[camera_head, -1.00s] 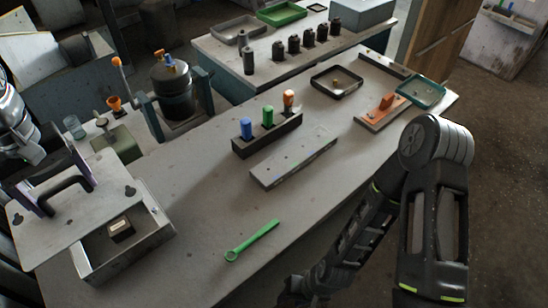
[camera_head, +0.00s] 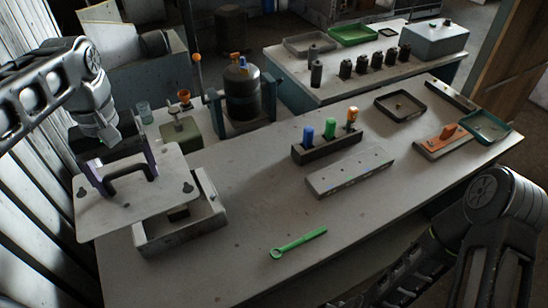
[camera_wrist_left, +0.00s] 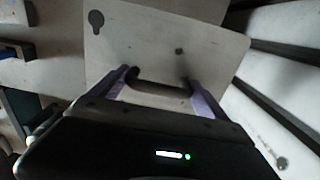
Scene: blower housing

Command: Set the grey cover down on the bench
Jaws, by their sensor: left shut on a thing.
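The grey cover (camera_head: 112,205) is a flat plate with keyhole slots and a dark arched handle (camera_head: 128,181). My left gripper (camera_head: 122,176) is shut on that handle and holds the cover above and left of the open grey housing (camera_head: 211,222). The cover overlaps the housing's left part in the head view and hides some of its inside. In the left wrist view the cover (camera_wrist_left: 150,42) lies beyond the purple-edged fingers (camera_wrist_left: 163,88). The bench (camera_head: 240,205) is pale grey. My right arm is at the lower right; its gripper is out of frame.
A green wrench (camera_head: 298,244) lies on the bench front. A holder with coloured tools (camera_head: 327,148) and a grey block (camera_head: 350,172) stand mid-bench. Trays (camera_head: 400,105) are at the right. The bench between housing and wrench is clear.

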